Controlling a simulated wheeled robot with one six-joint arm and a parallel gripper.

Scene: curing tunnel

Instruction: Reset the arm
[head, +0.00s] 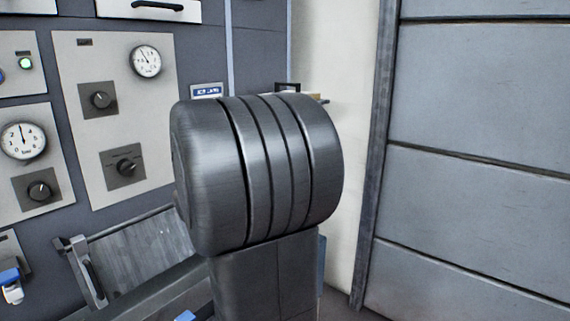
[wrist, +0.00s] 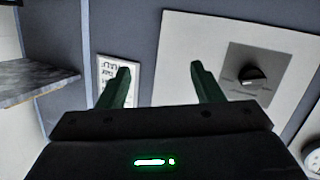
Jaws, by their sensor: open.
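My gripper (wrist: 158,78) shows in the wrist view with its two green fingers spread apart and nothing between them. It faces a dark blue-grey panel, between a white label with print (wrist: 112,75) and a pale plate with a dark rotary knob (wrist: 255,74). I cannot tell how far the fingers are from the panel. In the head view the large dark cylinder of my own arm fills the middle, and my gripper is not seen there.
In the head view a control panel (head: 70,185) with gauges (head: 146,61) and knobs (head: 98,99) stands at left. A sloped grey tray with a handle (head: 140,255) juts out below it. A grey panelled wall (head: 480,150) is at right. A grey shelf-like slab (wrist: 35,80) shows in the wrist view.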

